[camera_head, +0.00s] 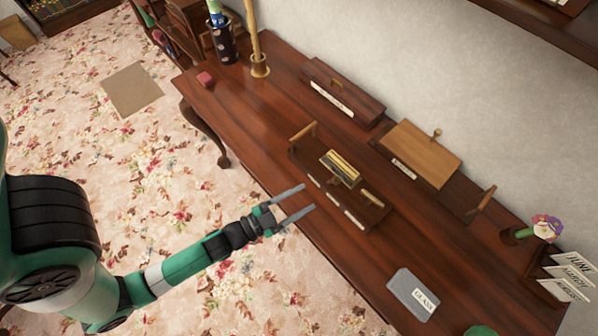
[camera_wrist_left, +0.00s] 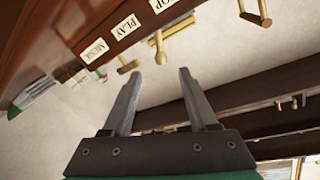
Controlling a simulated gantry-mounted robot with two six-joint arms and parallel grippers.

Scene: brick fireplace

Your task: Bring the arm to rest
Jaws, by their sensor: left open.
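My left arm reaches in from the left in the head view. My right gripper does not show in either view.
Carpeted floor lies in front.

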